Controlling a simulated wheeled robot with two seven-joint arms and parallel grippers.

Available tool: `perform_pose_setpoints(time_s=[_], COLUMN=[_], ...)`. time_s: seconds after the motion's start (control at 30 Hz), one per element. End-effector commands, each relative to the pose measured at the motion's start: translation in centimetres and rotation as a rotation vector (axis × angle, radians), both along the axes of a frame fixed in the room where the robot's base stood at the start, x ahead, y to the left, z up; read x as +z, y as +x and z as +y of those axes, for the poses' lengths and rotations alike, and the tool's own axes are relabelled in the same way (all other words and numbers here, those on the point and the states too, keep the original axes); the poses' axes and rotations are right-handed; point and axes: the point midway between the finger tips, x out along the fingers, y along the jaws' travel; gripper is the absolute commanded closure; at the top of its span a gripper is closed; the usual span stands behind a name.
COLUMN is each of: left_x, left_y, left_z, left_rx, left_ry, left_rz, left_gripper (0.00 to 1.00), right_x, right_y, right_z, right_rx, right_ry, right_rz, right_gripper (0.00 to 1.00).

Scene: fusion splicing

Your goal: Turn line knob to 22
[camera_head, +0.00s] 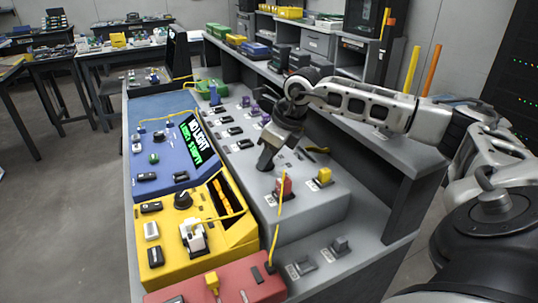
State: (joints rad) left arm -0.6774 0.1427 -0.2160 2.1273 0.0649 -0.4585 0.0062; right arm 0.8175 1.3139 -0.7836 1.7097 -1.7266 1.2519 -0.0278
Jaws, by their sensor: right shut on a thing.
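My right gripper (265,163) points down at the grey sloped console (312,203), with its fingers closed close above the surface. It is shut on what appears to be the line knob, which the dark fingers hide. I cannot read any scale or number there. A black round knob (183,199) is on the yellow unit (180,268) to the left, apart from the gripper. My left gripper is not in view.
A blue unit (153,183) shows green and white screen text (196,139). A red unit (238,289) with yellow cables is at the front.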

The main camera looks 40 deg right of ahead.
Motion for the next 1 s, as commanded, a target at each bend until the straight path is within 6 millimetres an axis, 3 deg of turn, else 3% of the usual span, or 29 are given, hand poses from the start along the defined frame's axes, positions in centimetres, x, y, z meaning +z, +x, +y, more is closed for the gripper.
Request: perform_pose_setpoints(time_s=[0.33,0.87,0.9,0.97,1.0], left_x=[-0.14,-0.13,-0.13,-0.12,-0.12], left_y=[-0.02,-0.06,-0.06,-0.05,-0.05], left_z=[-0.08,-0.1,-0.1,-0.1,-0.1], left_rx=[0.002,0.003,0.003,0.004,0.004], left_ry=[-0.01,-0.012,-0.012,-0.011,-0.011], left_rz=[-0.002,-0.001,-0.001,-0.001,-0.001], left_gripper=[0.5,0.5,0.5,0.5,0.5], right_x=[0.12,0.19,0.19,0.18,0.16], right_y=[0.04,0.06,0.06,0.06,0.04], right_z=[0.16,0.14,0.14,0.14,0.13], right_rx=[-0.146,-0.173,-0.173,-0.173,-0.173], right_ry=[0.001,0.001,0.001,0.0,0.0], right_rz=[-0.004,-0.005,-0.005,-0.004,-0.004], right_gripper=[0.91,0.91,0.6,0.46,0.46])
